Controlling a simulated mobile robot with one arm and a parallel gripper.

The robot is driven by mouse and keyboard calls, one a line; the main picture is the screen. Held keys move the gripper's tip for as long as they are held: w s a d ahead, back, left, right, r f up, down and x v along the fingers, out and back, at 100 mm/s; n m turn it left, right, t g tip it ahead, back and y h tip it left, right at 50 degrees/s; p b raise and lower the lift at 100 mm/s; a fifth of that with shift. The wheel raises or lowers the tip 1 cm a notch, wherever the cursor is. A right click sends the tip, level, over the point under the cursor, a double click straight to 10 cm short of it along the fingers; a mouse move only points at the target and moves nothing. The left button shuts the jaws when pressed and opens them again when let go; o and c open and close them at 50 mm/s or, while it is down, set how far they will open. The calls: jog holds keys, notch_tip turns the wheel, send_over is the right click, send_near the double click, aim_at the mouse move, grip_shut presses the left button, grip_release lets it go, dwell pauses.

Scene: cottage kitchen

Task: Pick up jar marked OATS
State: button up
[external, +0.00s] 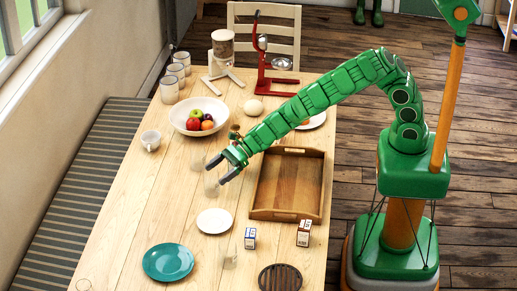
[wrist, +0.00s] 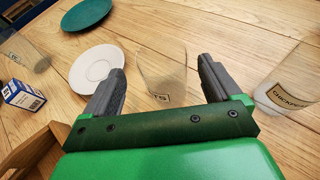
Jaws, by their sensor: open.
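A clear glass jar (wrist: 162,72) stands between my gripper's fingers in the wrist view. Its label ends in "TS"; the rest of the label and the jar's lower part are hidden behind my gripper. In the external view this jar (external: 211,186) is faint on the table by my fingertips. My gripper (wrist: 162,68) is open, one finger on each side of the jar; I cannot tell whether either touches it. In the external view my gripper (external: 219,171) reaches over the table left of the wooden tray. A second jar (wrist: 285,85), labelled "CHICKP...", stands to the right in the wrist view.
The wooden tray (external: 262,205) lies right of my gripper. A white plate (external: 214,221), teal plate (external: 168,262), another clear jar (external: 230,258), small boxes (external: 250,238) and a fruit bowl (external: 184,124) surround this area. Bare table lies to the left.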

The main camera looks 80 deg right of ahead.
aim_at(205, 180)
jog(key=shift+w+a+f, duration=0.15)
jog(key=shift+w+a, duration=0.55)
jog(key=shift+w, duration=0.3)
jog(key=shift+x, duration=1.35)
jog(key=shift+d, duration=0.1)
jog(key=c, duration=1.1)
jog(key=shift+c, duration=0.2)
